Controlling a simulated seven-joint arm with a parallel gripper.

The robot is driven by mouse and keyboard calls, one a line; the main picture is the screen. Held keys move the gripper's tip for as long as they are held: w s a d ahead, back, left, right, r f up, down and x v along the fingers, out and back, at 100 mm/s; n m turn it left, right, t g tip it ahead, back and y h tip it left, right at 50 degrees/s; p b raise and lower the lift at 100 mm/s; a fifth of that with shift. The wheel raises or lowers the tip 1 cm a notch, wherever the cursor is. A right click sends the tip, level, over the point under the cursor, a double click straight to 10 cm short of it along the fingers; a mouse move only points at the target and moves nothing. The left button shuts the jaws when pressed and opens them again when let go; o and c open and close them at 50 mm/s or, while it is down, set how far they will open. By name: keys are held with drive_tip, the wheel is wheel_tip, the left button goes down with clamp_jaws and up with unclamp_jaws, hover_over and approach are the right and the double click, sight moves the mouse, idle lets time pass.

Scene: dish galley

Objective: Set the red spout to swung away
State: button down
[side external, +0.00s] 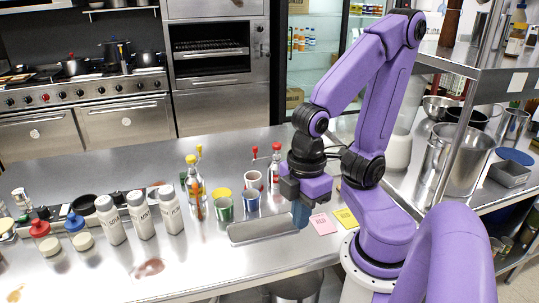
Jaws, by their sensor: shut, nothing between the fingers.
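The red spout (276,146) tops a bottle or dispenser that is partly hidden behind my gripper. A thin arm appears to run from it toward the left, to a red tip (255,152) above a white cup (253,180). Its exact setting is hard to tell at this size. My gripper (301,214) points down in front and to the right of the spout, low over the right end of a shallow grey tray (240,234). Its blue fingers are shut and empty, apart from the spout.
A bottle with a yellow spout (198,152) stands left of the cans. A green can (224,208) and a blue can (251,201) stand behind the tray. Several white bottles (142,215) stand farther left. Pink (323,224) and yellow (345,218) notes lie right of my gripper. The front counter is mostly clear.

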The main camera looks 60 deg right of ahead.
idle(0.4)
drive_tip(key=c, duration=1.3)
unclamp_jaws()
drive_tip(key=shift+w, duration=0.1)
drive_tip(key=shift+o, duration=1.2)
drive_tip(key=w+r+m, duration=0.3)
drive_tip(key=w+r, duration=0.1)
drive_tip(key=w, duration=0.6)
drive_tip(key=shift+d+r, duration=0.15)
drive_tip(key=shift+d, duration=0.05)
drive_tip(key=w+d+r+m, duration=0.3)
drive_tip(key=w+d, duration=0.4)
drive_tip(key=w+d+r+m, duration=0.3)
drive_tip(key=w+d+r, duration=0.1)
drive_tip(key=w+d, duration=0.35)
drive_tip(key=w+d+r+m, duration=0.1)
drive_tip(key=d+m, duration=0.1)
drive_tip(key=d, duration=0.4)
drive_tip(key=w+d+r+m, duration=0.1)
drive_tip(key=d+r+m, duration=0.1)
drive_tip(key=d, duration=0.4)
drive_tip(key=f, duration=1.7)
drive_tip(key=shift+s+d+f, duration=0.1)
drive_tip(key=shift+s+f, duration=0.15)
clamp_jaws()
